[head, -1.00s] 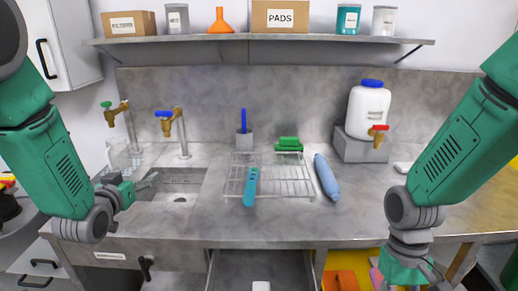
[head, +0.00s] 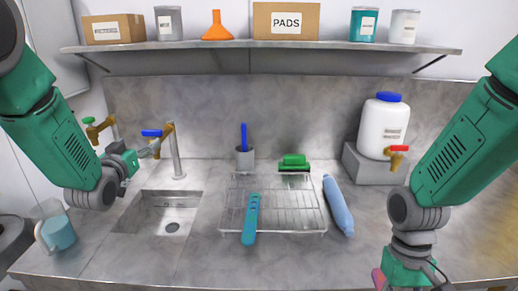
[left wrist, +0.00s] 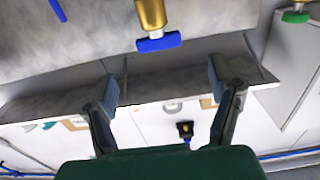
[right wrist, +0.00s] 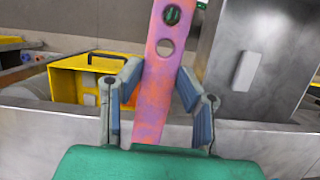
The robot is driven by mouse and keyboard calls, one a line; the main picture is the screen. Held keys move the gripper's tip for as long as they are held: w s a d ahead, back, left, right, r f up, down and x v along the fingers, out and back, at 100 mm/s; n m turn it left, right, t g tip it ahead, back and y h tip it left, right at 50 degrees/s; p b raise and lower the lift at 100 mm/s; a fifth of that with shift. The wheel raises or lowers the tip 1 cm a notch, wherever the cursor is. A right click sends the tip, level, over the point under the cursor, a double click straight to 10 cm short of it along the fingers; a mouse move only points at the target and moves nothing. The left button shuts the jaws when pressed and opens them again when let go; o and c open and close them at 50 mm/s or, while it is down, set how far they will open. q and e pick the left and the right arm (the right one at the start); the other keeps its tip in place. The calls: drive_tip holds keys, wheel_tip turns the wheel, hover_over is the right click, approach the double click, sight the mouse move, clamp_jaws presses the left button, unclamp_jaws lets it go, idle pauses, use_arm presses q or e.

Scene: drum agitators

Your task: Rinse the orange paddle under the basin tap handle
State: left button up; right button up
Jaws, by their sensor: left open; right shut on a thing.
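The orange paddle (right wrist: 160,95) is stained pink and purple and has holes near its top in the right wrist view. My right gripper (right wrist: 158,80) is shut on it; in the head view only a pink bit of the paddle (head: 377,279) shows at the bottom right. The basin (head: 165,212) is a sunken steel sink at the left. Its brass tap (head: 168,130) has a blue handle (head: 152,133). My left gripper (head: 150,150) is open and empty just below and in front of that handle. The blue handle (left wrist: 160,43) also shows beyond the fingers in the left wrist view.
A green-handled tap (head: 95,130) stands farther left, above a jug (head: 56,232) of blue liquid. A wire rack (head: 290,205) holds a teal paddle (head: 250,220). A blue roll (head: 338,207) and a white canister (head: 384,125) are to the right. The front counter is clear.

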sight(151, 134)
use_arm(q)
drive_tip(key=w, duration=0.5)
drive_tip(key=w+p, duration=0.1)
drive_tip(key=w, duration=0.2)
drive_tip(key=shift+a+f, duration=0.2)
drive_tip(key=shift+f, duration=0.05)
drive_tip(key=shift+w+a, duration=0.15)
drive_tip(key=shift+w, duration=0.45)
drive_tip(key=shift+c, duration=0.4)
drive_tip(key=c, duration=1.1)
